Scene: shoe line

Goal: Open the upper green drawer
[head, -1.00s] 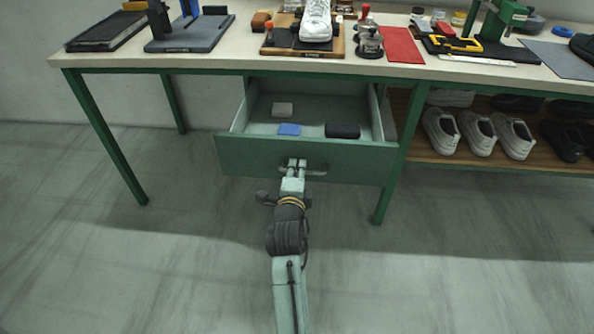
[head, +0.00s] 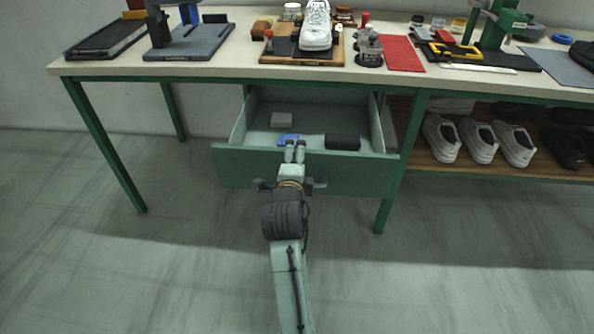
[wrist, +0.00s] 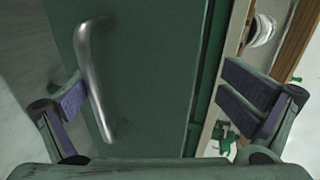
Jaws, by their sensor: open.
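The upper green drawer (head: 235,168) stands pulled out under the table, with its inside visible in the head view. Its green front (wrist: 150,75) fills the middle of the wrist view. The metal bar handle (wrist: 92,75) runs up and down on the left there, close beside the left finger and within the span of the fingers. In the head view my gripper mostly hides the handle. My gripper (head: 295,152) is in front of the drawer front, its tips overlapping the top edge. In the wrist view my gripper (wrist: 160,92) is open, its fingers wide apart.
The drawer holds a grey block (head: 282,120), a blue item (head: 286,138) and a black item (head: 342,143). The table (head: 220,69) carries shoe tools and a white shoe (head: 316,30). Shoes stand on a wooden shelf (head: 450,167) at right. The floor in front is clear.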

